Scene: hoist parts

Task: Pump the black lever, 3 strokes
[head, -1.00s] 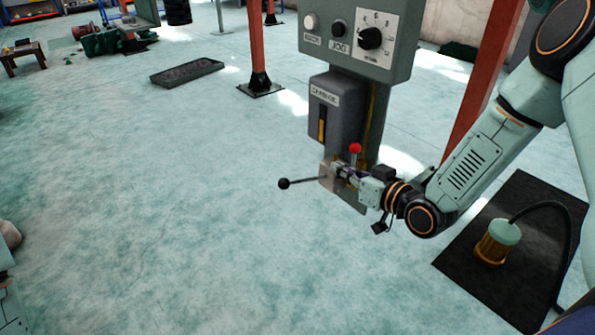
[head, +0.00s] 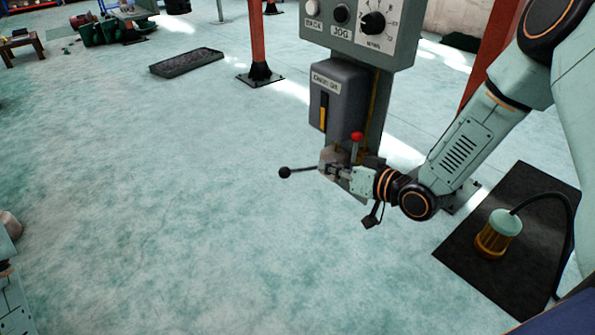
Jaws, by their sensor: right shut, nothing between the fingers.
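The black lever is a thin rod with a black ball end (head: 284,173), sticking out to the left, roughly level, from the lower part of the grey control post. A second, upright lever with a red ball (head: 357,136) stands just right of it. My right gripper (head: 328,168) is shut and empty in front of the post, at the rod's inner end and right of the black ball. I cannot tell whether it touches the rod. It hides part of the lever's mount. My left gripper is out of view.
The grey panel (head: 401,50) with buttons and a dial is above, over a grey box with a yellow-marked slot (head: 324,112). A black mat (head: 470,275) with a corded, brass-based canister (head: 496,236) lies at right.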

